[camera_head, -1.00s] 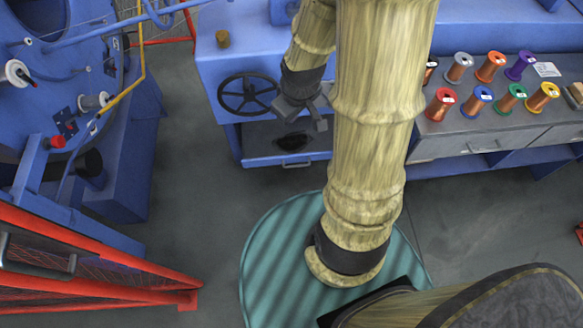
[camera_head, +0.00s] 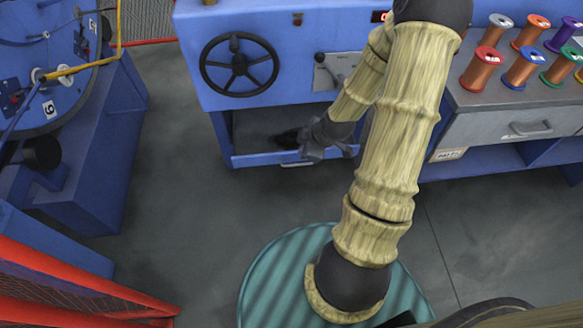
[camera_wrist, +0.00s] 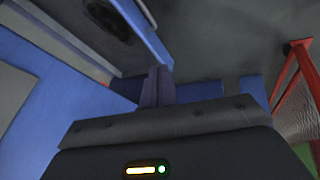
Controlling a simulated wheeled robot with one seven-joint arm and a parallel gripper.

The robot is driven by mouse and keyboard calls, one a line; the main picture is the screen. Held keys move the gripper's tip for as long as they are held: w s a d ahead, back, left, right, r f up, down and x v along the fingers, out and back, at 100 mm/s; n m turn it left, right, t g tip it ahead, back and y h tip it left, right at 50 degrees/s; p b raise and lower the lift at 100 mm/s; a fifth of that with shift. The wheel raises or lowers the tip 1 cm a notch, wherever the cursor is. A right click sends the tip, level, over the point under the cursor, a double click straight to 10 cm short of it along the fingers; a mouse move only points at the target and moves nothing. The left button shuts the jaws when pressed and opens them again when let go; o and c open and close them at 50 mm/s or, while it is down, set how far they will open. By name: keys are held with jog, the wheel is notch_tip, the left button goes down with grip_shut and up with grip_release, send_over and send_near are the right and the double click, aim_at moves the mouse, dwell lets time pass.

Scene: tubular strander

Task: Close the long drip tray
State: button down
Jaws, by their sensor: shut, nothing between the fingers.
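The long drip tray (camera_head: 250,160) is a low tray with a blue front and a grey floor, under the blue machine. It stands pulled out, with its floor showing and a dark patch or object on it. A pale handle shows low on its front. My gripper (camera_head: 312,152) is shut and empty, over the right part of the tray close to its front wall; I cannot tell whether they touch. In the wrist view, my shut fingers (camera_wrist: 157,88) point toward the blue tray wall (camera_wrist: 143,30), with the dark patch beyond it.
A black handwheel (camera_head: 238,65) juts from the machine above the tray. A grey bench (camera_head: 480,130) with a drawer and several wire spools stands at right. A red mesh barrier (camera_head: 90,285) is at lower left, and the blue strander (camera_head: 90,150) at left. Grey floor lies clear before the tray.

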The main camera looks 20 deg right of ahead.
notch_tip(320, 180, down, 11)
jog(key=w+d+n+t+b, duration=0.1)
jog(key=d+n+b, duration=0.1)
jog(key=b, duration=0.5)
jog(key=shift+w+f+t+y, duration=0.2)
jog(key=shift+w+t+y, duration=0.15)
jog(key=shift+t+y, duration=0.05)
jog(key=shift+a, duration=0.1)
jog(key=b, duration=0.6)
send_near(285, 158)
notch_tip(285, 158, down, 4)
jog(key=s+a, duration=0.2)
jog(key=w+b, duration=0.1)
jog(key=w, duration=0.1)
jog(key=w+d+b, duration=0.1)
jog(key=shift+w, duration=0.35)
jog(key=shift+w+r, duration=0.2)
jog(key=shift+w, duration=0.15)
